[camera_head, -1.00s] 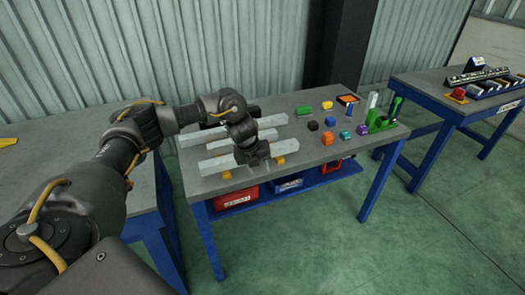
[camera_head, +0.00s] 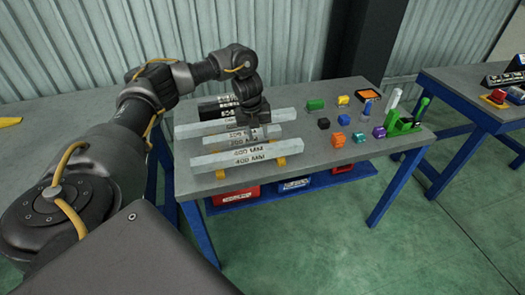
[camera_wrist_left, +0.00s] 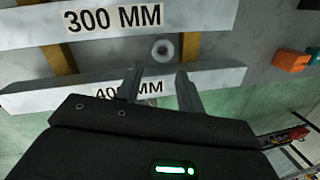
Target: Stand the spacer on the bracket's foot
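A round grey piece with a dark centre hole (camera_wrist_left: 162,49), possibly the spacer, shows in the left wrist view between the bars marked 300 MM (camera_wrist_left: 115,18) and 400 MM (camera_wrist_left: 55,93). My left gripper (camera_head: 256,136) is over the bars on the middle table. In the left wrist view its two fingers (camera_wrist_left: 158,82) are apart with nothing held between them. They point toward the round piece, which lies beyond the tips. I cannot tell which part is the bracket or its foot. My right gripper is not in view.
Pale bars lie across yellow supports (camera_head: 281,162) on the grey table (camera_head: 310,180). Several small coloured blocks, including an orange one (camera_head: 338,140), and a green holder (camera_head: 400,124) stand to the right. Another table (camera_head: 465,95) stands farther right. The table's front right is clear.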

